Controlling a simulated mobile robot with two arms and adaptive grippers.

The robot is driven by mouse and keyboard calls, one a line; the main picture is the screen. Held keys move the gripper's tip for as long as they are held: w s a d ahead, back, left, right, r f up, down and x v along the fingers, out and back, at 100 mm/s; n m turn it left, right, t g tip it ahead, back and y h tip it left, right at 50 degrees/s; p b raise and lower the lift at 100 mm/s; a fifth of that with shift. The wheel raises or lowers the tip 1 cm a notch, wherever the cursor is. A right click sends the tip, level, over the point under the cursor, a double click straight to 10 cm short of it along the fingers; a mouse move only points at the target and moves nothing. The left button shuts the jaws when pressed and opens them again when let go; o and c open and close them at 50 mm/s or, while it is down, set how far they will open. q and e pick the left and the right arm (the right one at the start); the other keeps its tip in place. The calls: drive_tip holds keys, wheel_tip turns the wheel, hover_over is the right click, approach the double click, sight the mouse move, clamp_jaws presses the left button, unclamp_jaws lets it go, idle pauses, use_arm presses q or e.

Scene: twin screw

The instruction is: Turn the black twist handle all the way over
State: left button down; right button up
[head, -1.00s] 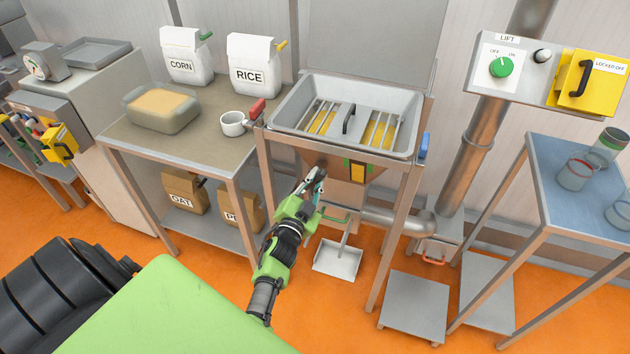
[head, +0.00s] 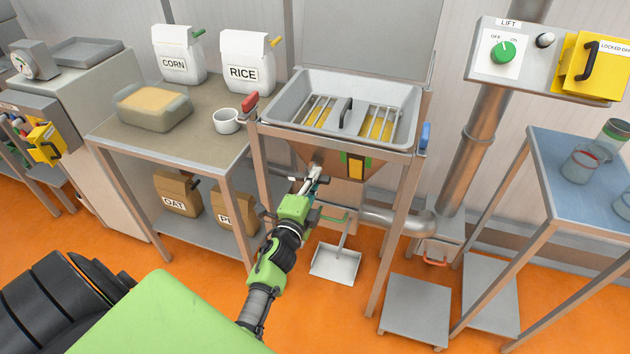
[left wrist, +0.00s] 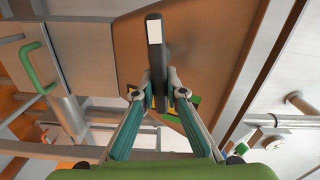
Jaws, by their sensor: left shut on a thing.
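The black twist handle (left wrist: 154,45) shows in the left wrist view as an upright dark bar with a white patch near its upper end. It stands in front of the brown hopper wall. My left gripper (left wrist: 158,85) is shut on its lower part, one fingertip on each side. In the head view my left gripper (head: 317,172) is at the front of the hopper (head: 370,172), below the grey tray. The handle cannot be made out clearly there, being small and behind the fingers. My right gripper is not in view.
The hopper's frame legs (head: 265,185) stand either side of my left arm. A green handle (left wrist: 40,60) is at the left wrist view's upper left. A scoop (head: 335,262) is below the hopper.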

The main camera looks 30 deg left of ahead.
use_arm(q)
drive_tip(key=shift+a+m, duration=0.1)
drive_tip(key=shift+m, duration=0.4)
drive_tip(key=c, duration=2)
unclamp_jaws()
drive_tip(key=shift+w, duration=0.1)
drive_tip(key=shift+c, duration=0.2)
drive_tip(key=shift+f, duration=0.1)
drive_tip(key=v, duration=0.7)
drive_tip(key=shift+s, duration=0.3)
